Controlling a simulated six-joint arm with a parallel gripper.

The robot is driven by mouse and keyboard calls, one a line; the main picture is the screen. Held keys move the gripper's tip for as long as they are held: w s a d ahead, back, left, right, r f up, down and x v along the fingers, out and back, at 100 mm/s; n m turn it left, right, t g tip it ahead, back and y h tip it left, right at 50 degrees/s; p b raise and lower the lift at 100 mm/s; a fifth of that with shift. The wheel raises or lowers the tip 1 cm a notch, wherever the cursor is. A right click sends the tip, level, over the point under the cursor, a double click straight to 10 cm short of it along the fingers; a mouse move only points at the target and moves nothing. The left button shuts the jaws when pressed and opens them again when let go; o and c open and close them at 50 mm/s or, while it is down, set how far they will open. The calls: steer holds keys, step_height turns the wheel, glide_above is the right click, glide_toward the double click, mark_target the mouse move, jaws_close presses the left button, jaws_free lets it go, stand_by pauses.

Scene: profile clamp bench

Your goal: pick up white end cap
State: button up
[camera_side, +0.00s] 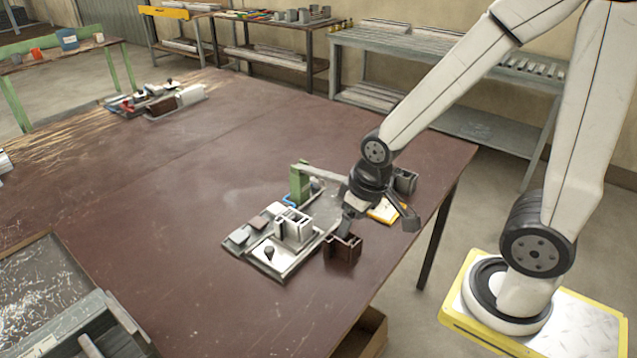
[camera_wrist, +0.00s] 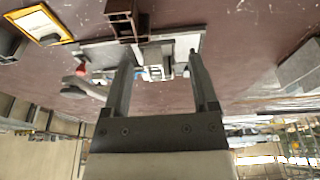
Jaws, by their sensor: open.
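A white slotted block (camera_side: 293,226) stands upright on a grey fixture plate (camera_side: 275,262). I cannot pick out a separate white end cap with certainty; small pale parts (camera_wrist: 155,72) show blurred between my fingers in the wrist view. My gripper (camera_side: 380,214) is open over the right side of the fixture, its fingers spread and nothing seen held. In the wrist view my gripper (camera_wrist: 160,52) has its two fingers reaching towards the fixture plate (camera_wrist: 185,43). The arm hides part of the fixture's right side in the side view.
A brown profile piece (camera_side: 343,249) stands at the plate's right front edge. A green clamp post (camera_side: 299,184) with a pale arm rises behind. A yellow-edged tray (camera_side: 384,211) and dark grey profile (camera_side: 405,181) lie to the right. The table's left middle is clear.

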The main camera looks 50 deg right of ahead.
stand_by(0.4)
steer(key=m+g, duration=0.2)
steer(key=m, duration=1.6)
glide_toward(276, 208)
steer(key=shift+s+a+f, duration=0.3)
steer(key=shift+a, duration=0.05)
steer(key=shift+w+d+f+m+g, duration=0.2)
steer(key=shift+w+f+m+g, duration=0.1)
steer(key=shift+w+f+m, duration=0.1)
steer(key=shift+f, duration=0.1)
steer(key=shift+f, duration=1.15)
steer(key=shift+f, duration=0.1)
steer(key=shift+w+d+f, duration=0.1)
steer(key=shift+d+f, duration=0.05)
steer(key=shift+f, duration=2.35)
